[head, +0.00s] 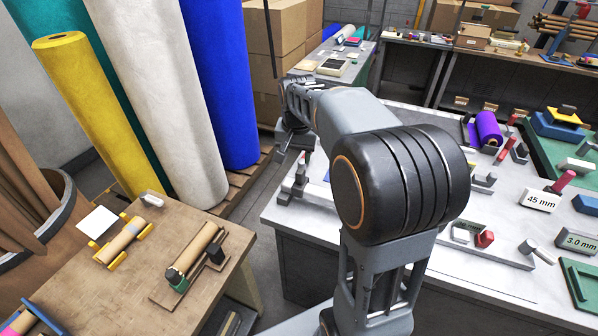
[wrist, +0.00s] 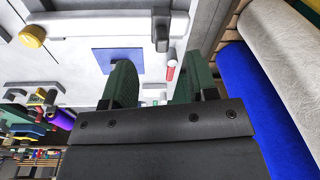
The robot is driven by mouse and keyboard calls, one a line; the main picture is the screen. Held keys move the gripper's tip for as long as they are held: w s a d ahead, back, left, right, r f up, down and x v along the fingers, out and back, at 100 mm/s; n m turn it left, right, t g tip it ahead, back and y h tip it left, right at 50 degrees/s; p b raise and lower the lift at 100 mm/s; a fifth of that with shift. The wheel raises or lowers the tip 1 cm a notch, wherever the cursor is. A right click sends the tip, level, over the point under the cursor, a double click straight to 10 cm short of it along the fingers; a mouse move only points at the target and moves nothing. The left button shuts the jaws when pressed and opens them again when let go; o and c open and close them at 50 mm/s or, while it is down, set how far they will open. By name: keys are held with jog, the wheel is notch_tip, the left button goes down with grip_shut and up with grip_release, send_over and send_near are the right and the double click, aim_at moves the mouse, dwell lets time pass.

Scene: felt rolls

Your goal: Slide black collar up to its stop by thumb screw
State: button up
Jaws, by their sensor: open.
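My gripper (wrist: 150,85) is open and empty, its two green-padded fingers apart above the pale bench. In the head view my gripper (head: 288,130) is dark, partly hidden by my arm, near the bench's left edge. A pale rail (wrist: 100,25) crosses the top of the wrist view, with a dark grey block (wrist: 161,30) on it beyond the fingertips. I cannot tell if this is the black collar. A small red-and-white piece (wrist: 170,72) lies between the fingers' lines. No thumb screw can be made out for certain.
A blue square (wrist: 118,60) lies under the fingers. A yellow knob (wrist: 32,36) sits at the rail's left. Tall rolls, including a blue one (head: 215,80), stand left of the bench. A brown table (head: 90,290) holds small rolls on stands. My arm hides part of the bench (head: 480,270).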

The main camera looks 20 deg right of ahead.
jog(key=m+g+p, duration=0.1)
jog(key=m, duration=0.1)
send_over(301, 171)
jog(key=f, duration=0.2)
jog(key=shift+m, duration=0.4)
notch_tip(301, 171, down, 13)
jog(key=shift+w+a+r+p, duration=0.1)
jog(key=shift+p, duration=0.95)
jog(key=shift+c, duration=0.5)
grip_shut()
